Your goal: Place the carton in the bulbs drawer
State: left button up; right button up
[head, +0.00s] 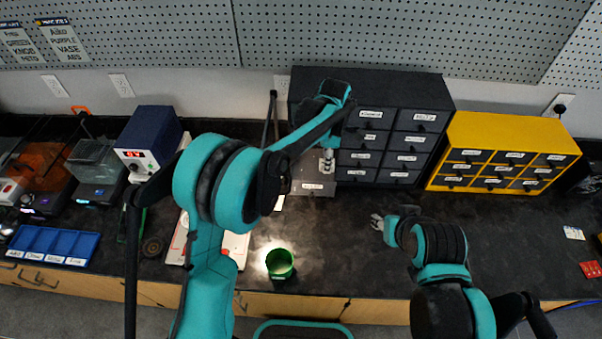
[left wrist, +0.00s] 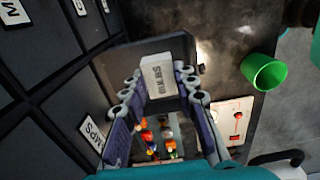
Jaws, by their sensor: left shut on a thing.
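The carton (left wrist: 158,77) is a small white box with dark lettering that reads BULBS in the left wrist view. My left gripper (head: 327,160) is shut on it; the fingers (left wrist: 160,90) lie on either side of it. In the head view the gripper points down over a pulled-out grey drawer (head: 313,188) at the lower left of the black cabinet.
The black drawer cabinet (head: 371,145) stands against the wall, with a yellow drawer unit (head: 505,153) to its right. A green cup (head: 280,264) stands near the front edge. Several coloured pieces (left wrist: 155,140) show between my left fingers. The worktop at right is mostly clear.

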pick_arm(q)
jog(key=a+f, duration=0.1)
jog(key=a, duration=0.1)
jog(key=a+f, duration=0.2)
jog(key=a+f+b, duration=0.1)
jog(key=a, duration=0.2)
jog(key=shift+w+f, duration=0.15)
jog(key=shift+w, duration=0.15)
notch_tip(320, 180, down, 4)
jog(key=shift+f+b, duration=0.1)
jog(key=shift+b, duration=0.4)
jog(key=o, duration=0.9)
